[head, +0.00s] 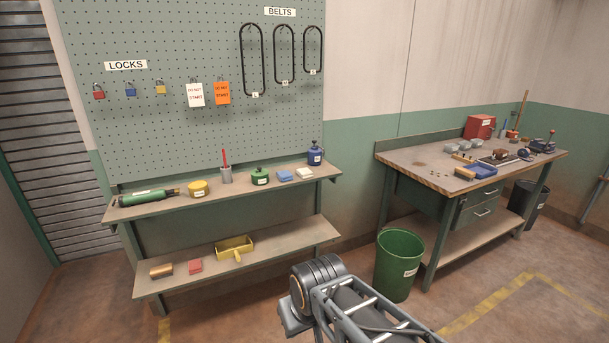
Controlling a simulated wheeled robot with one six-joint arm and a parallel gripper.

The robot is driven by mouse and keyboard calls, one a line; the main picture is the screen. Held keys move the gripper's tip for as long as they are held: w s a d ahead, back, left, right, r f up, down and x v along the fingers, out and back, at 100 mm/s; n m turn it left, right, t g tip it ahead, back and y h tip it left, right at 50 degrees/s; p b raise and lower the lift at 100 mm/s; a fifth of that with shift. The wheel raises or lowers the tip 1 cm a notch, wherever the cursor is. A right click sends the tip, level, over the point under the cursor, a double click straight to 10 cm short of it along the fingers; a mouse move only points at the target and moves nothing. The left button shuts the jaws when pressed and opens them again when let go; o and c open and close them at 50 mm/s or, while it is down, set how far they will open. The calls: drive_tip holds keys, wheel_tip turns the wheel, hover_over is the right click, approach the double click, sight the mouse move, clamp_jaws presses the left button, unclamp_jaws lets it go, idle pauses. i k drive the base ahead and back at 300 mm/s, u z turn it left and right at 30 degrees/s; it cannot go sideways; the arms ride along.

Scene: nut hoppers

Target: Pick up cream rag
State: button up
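The cream rag (304,173) is a small folded pad near the right end of the upper shelf (231,204) under the pegboard. It lies to the right of a folded blue rag (284,176), and a dark blue can stands just behind it to the right. Nothing covers the cream rag. Part of my arm shows at the bottom centre, well below and in front of the shelf. My gripper's fingers cannot be seen.
The lower shelf (285,241) holds a yellow dustpan (234,246). A green bin (399,264) stands between shelf and workbench (410,157). Floor before the shelf is clear.

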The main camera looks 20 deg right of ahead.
sight(303, 173)
drive_tip(key=u, duration=0.45)
drive_tip(key=i, duration=1.8)
drive_tip(key=z, duration=1)
drive_tip(key=i, duration=0.95)
drive_tip(key=z, duration=0.85)
